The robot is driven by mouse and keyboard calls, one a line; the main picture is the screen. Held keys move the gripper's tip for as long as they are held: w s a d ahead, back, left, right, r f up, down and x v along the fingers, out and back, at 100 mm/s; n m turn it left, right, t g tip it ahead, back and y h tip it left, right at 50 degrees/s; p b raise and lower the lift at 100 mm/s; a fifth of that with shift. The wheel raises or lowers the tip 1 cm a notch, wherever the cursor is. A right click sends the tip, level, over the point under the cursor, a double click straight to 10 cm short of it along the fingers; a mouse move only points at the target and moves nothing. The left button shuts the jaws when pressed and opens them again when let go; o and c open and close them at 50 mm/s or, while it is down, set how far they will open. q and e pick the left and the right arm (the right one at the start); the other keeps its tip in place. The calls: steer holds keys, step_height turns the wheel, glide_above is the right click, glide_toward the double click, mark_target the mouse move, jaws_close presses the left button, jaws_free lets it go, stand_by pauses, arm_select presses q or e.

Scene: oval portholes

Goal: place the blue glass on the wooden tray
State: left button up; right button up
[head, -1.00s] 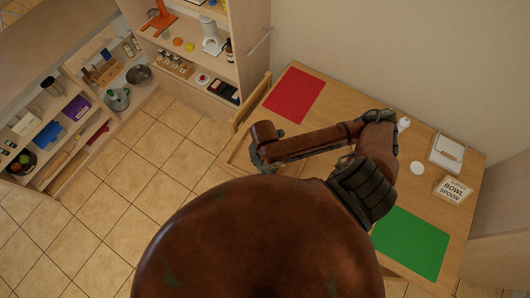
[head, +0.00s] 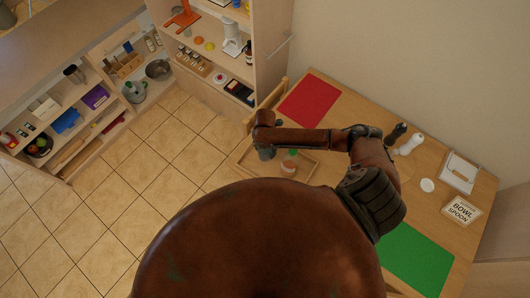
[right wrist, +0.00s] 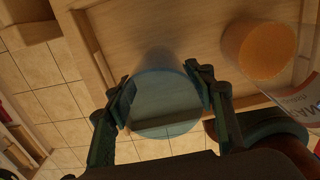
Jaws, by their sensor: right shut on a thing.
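The blue glass (right wrist: 160,108) is a translucent round cup between the fingers of my right gripper (right wrist: 163,100), which is shut on it. In the head view the right gripper (head: 264,147) is at the tray's left part, and the glass (head: 266,154) shows small and dark below it. The wooden tray (head: 311,169) is a low-rimmed tray on the table, partly hidden by my arm. In the right wrist view the glass overlaps the tray's edge (right wrist: 92,48), with a shadow on the tray floor beyond it. I cannot tell whether it touches the tray. My left gripper is out of view.
A red mat (head: 310,103), a green mat (head: 415,260), a dark mill (head: 396,133), a white mill (head: 410,144) and a "BOWL SPOON" sign (head: 461,211) are on the table. A chair (head: 270,101) stands at its left edge.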

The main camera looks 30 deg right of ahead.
steer(key=shift+s+f, duration=0.1)
steer(key=shift+f, duration=0.95)
steer(key=shift+f, duration=0.1)
steer(key=o, duration=1.4)
steer(key=shift+c, duration=0.2)
step_height(320, 180, up, 12)
